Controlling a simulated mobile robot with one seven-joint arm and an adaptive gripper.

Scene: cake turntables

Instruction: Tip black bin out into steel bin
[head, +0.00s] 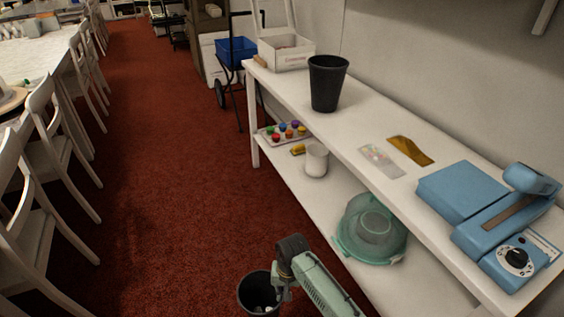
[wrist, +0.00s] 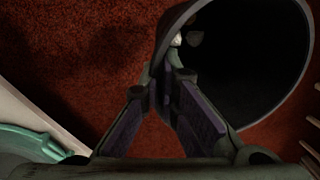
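A dark, round, open-topped bin (head: 246,290), which I take as the black bin, is at the bottom of the head view, with small pale items inside. My gripper (head: 279,284) is at its right side. In the wrist view my fingertips (wrist: 168,76) are close together on the near wall of this bin (wrist: 160,42), pinching its rim. The bin looks upright; whether it touches the floor I cannot tell. A second dark, tapered bin (head: 327,83) stands upright on the white table top. It looks black rather than bright steel, and its inside is hidden.
The white table (head: 300,97) has a white box (head: 286,53), two flat packets and a blue machine (head: 487,210) on top. White chairs stand left; red carpet between is clear.

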